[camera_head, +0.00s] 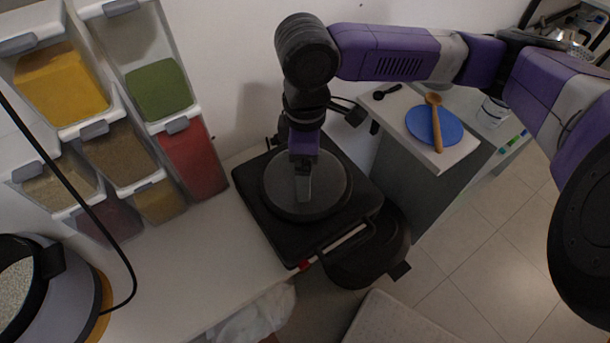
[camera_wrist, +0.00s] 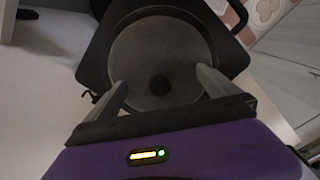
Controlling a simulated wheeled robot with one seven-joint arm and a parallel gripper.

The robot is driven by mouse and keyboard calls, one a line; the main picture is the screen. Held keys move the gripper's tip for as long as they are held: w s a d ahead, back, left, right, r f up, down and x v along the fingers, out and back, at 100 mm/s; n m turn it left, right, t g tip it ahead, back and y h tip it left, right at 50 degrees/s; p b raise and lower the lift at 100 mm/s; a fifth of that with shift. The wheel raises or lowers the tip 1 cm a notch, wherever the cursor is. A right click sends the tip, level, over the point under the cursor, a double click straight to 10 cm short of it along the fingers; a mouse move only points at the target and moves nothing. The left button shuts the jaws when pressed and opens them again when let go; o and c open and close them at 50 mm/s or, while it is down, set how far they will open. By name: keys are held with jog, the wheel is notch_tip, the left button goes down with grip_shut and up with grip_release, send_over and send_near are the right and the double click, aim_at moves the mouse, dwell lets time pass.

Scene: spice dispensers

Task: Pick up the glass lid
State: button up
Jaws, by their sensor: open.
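The glass lid (camera_head: 329,187) is a round, dull grey disc lying on a black square appliance (camera_head: 257,219) at the counter's edge. It also shows in the wrist view (camera_wrist: 189,52), with a dark round spot (camera_wrist: 159,84), which looks like its knob, near the middle. My gripper (camera_head: 303,198) points down over the lid and hides part of it. In the wrist view my gripper (camera_wrist: 160,88) is open, its two fingers spread to either side of the dark spot. Nothing is held. I cannot tell whether the fingertips touch the lid.
Spice dispensers (camera_head: 191,158) with coloured contents stand at the left by the wall. A pale round container (camera_head: 60,300) and a black cable are at the lower left. A blue plate (camera_head: 420,127) with a wooden spoon (camera_head: 436,130) sits at the right. The white counter (camera_head: 215,255) has bare room left of the appliance.

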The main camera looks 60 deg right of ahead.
jog(key=shift+c, duration=0.4)
jog(key=c, duration=1.4)
jog(key=shift+s+f, duration=0.1)
grip_shut()
jog(key=shift+r, duration=0.55)
notch_tip(320, 180, up, 19)
jog(key=shift+r, duration=0.1)
